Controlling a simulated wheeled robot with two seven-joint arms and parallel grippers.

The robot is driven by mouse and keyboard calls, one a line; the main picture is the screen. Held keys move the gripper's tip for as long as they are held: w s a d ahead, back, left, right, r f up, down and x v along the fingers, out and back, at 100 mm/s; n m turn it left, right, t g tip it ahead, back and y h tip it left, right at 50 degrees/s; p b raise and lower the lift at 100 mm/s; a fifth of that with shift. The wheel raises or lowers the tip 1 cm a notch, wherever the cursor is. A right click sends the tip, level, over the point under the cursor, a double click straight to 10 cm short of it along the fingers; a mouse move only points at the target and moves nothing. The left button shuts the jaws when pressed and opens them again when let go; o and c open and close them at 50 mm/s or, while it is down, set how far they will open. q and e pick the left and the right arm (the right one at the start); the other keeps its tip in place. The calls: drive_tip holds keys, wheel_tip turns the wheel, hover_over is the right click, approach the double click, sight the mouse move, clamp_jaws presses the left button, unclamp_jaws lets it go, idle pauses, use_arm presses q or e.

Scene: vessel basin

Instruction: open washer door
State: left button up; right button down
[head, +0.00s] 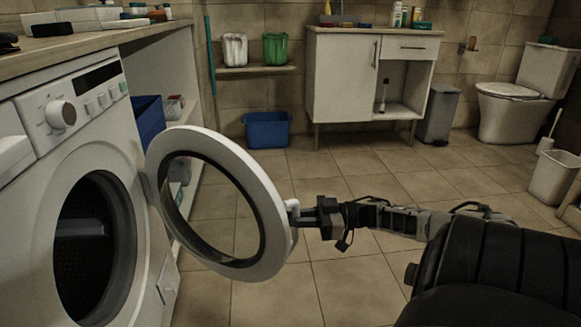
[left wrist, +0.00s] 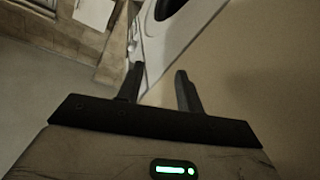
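The white washer (head: 88,190) stands at the left in the head view, its dark drum opening exposed. Its round door (head: 262,190), a white ring with glass, stands swung wide open, away from the front. My right gripper (head: 304,214) is at the door's outer edge, its fingers closed on the white door handle (head: 292,207); the handle partly hides the fingertips. My left gripper (left wrist: 160,82) shows only in the left wrist view, with its fingers apart and nothing between them. Part of the white washer (left wrist: 170,40) shows beyond those fingers.
A counter (head: 75,45) runs above the washer. A blue bin (head: 267,129) stands on the floor by the back wall, near a white cabinet (head: 341,78), a grey bin (head: 438,113) and a toilet (head: 512,105). The tiled floor (head: 350,285) around the door is clear.

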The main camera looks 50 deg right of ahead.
drive_tip(key=c, duration=1.4)
unclamp_jaws()
drive_tip(key=shift+w+a, duration=0.1)
drive_tip(key=shift+c, duration=0.2)
